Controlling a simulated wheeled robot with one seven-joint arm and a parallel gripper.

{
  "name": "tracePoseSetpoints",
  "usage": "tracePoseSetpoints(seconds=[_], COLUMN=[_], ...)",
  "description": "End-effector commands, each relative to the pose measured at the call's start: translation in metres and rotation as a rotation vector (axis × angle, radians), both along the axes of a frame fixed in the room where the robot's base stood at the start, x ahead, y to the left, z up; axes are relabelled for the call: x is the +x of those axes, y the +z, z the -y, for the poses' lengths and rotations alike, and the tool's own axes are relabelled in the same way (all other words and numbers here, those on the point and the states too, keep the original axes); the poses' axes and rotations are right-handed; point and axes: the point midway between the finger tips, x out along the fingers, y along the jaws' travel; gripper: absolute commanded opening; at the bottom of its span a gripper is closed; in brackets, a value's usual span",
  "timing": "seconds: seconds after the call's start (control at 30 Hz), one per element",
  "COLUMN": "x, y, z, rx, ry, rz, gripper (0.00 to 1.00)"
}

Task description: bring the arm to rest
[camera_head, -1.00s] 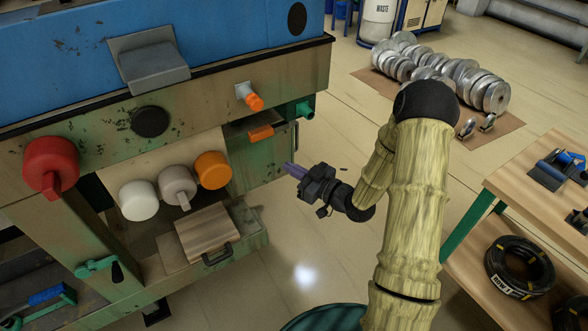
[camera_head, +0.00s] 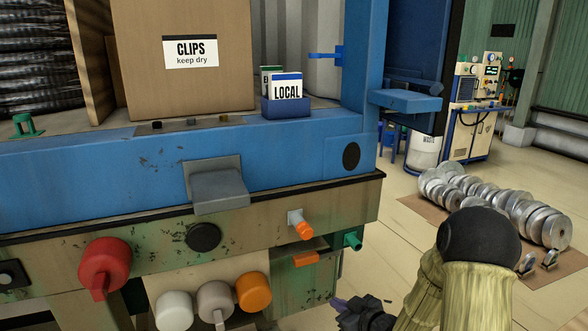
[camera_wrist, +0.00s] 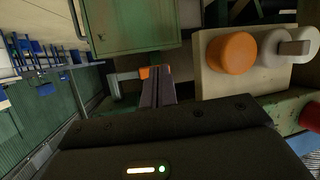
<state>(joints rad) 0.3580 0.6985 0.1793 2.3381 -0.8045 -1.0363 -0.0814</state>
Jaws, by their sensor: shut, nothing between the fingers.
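My gripper (camera_head: 348,304) is at the bottom of the head view, right of the bench front, and the picture's lower edge cuts off part of my arm. In the wrist view its fingers (camera_wrist: 157,88) are together with nothing between them. Past the fingertips in that view are an orange-tipped fitting and a green cabinet door (camera_wrist: 128,22). The gripper appears apart from the bench and touches nothing that I can see.
The blue and green bench (camera_head: 90,168) fills the left, with a red knob (camera_head: 105,262), white knob (camera_head: 174,310), orange knob (camera_head: 253,291) and orange-tipped fitting (camera_head: 303,229) sticking out. Metal discs (camera_head: 500,207) lie on a floor mat at right. Floor between looks clear.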

Motion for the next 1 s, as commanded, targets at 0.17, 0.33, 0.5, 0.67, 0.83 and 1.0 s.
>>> tracePoseSetpoints(seconds=[0.17, 0.33, 0.5, 0.67, 0.83, 1.0], x=[-0.016, -0.048, -0.094, -0.139, -0.179, -0.216], y=[0.006, 0.015, 0.028, 0.038, 0.047, 0.055], z=[0.018, 0.035, 0.046, 0.046, 0.04, 0.03], rx=[-0.162, -0.257, -0.294, -0.287, -0.26, -0.222], ry=[-0.132, -0.274, -0.41, -0.504, -0.561, -0.597], rz=[-0.177, -0.354, -0.542, -0.702, -0.837, -0.957], gripper=[0.0, 0.0, 0.0, 0.0, 0.0, 0.0])
